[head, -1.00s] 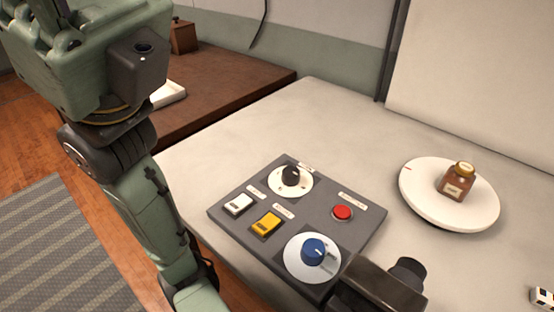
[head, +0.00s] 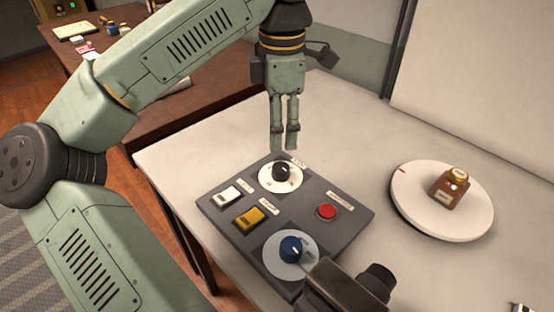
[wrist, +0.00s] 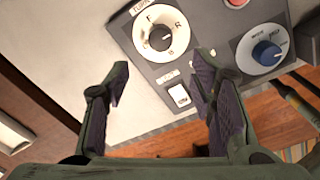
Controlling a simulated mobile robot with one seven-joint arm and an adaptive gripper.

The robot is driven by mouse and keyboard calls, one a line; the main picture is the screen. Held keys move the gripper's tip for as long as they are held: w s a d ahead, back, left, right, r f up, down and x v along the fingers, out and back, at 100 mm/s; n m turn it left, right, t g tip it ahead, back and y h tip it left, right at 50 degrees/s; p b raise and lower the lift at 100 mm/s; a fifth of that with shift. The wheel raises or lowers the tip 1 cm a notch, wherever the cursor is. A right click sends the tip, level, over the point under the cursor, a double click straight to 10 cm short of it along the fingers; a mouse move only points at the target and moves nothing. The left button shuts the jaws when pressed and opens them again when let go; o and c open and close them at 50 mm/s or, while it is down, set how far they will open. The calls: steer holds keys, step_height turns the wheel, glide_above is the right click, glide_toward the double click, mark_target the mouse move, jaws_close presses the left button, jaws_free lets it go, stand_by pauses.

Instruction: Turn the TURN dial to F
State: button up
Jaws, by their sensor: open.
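The TURN dial (head: 282,171) is a black knob on a white disc, at the back of a grey panel (head: 328,237). In the wrist view the dial (wrist: 160,38) shows near the top, with the letters F and R around it. F is at the disc's upper left and R at its right. I cannot tell which mark the knob points to. My gripper (head: 284,147) points down just above and behind the dial, apart from it. In the wrist view its fingers (wrist: 163,70) are spread and empty, with the dial beyond them.
The panel also has a white switch (head: 229,194), a yellow switch (head: 250,217), a red button (head: 326,212) and a blue dial (head: 291,249). A white round plate (head: 415,219) bearing a brown jar (head: 449,190) stands to the right. The tabletop behind the panel is clear.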

mark_target(279, 167)
steer(key=f, duration=0.3)
steer(key=f+p, duration=0.1)
steer(key=f, duration=0.6)
steer(key=shift+w+f, duration=0.1)
steer(key=shift+w, duration=0.15)
steer(key=shift+d, duration=0.1)
steer(key=shift+c, duration=0.2)
steer(key=c, duration=1.1)
steer(key=shift+c, duration=0.2)
